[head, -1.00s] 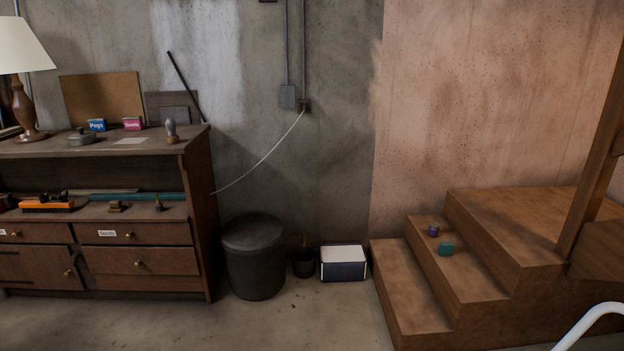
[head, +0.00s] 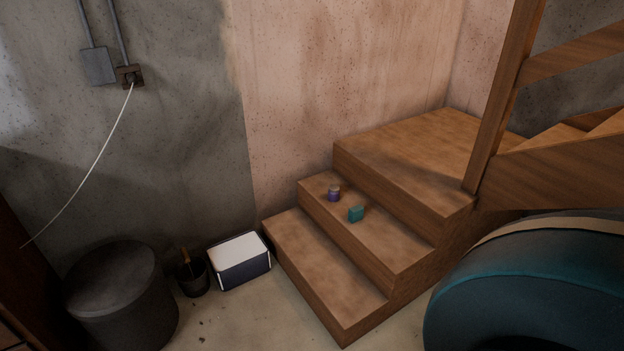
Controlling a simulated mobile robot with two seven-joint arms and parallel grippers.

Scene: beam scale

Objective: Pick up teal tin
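The teal tin (head: 356,214) is a small box-shaped thing on the middle step of the wooden stairs (head: 318,262), near the centre of the head view. A small purple jar (head: 334,194) stands just behind it to the left, apart from it. Neither of my grippers is in view.
A dark round bin (head: 121,297), a small pot (head: 192,276) and a white-topped box (head: 239,260) stand on the floor left of the stairs. A wooden post (head: 504,95) rises at the right. A large teal rounded shape (head: 530,290) fills the lower right.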

